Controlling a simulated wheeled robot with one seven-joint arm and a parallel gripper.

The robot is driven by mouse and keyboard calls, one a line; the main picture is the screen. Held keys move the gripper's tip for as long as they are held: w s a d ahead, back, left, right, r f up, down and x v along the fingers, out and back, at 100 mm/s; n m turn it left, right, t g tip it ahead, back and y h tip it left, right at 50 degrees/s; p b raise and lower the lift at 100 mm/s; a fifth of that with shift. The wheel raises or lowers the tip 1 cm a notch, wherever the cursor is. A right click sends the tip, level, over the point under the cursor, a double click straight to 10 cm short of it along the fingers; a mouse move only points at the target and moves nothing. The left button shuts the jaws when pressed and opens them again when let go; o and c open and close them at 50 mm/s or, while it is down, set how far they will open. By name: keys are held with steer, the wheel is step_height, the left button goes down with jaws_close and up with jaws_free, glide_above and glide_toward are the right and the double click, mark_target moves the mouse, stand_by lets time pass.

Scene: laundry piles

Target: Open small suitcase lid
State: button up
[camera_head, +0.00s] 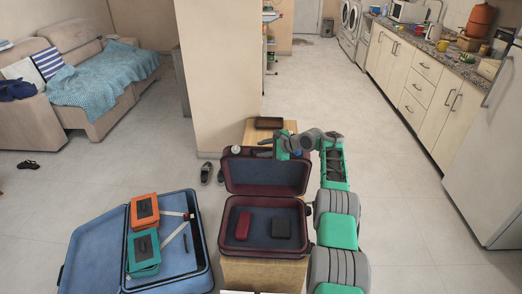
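The small maroon suitcase (226,250) stands on a wooden table in the lower middle of the head view. Its lid (267,176) stands open, tilted up at the back. A red case (243,225) and a black case (281,228) lie in its dark blue base. My arm comes in from the right of the suitcase. The fingertips are small and partly hidden, so I cannot tell whether they touch the lid.
A large blue suitcase (205,265) lies open on the floor at left, holding orange (144,211) and teal (143,255) boxes. A wall pillar (217,80) stands behind the table. Shoes (206,172) lie beside it. Floor is clear toward the kitchen cabinets (425,85) at right.

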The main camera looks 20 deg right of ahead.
steer(key=shift+d+f, duration=0.1)
steer(key=shift+s+d+r, duration=0.3)
steer(key=v, duration=0.6)
steer(key=shift+s+r+b, duration=0.25)
steer(key=shift+s+b, duration=0.05)
steer(key=shift+b, duration=0.1)
steer(key=shift+d, duration=0.1)
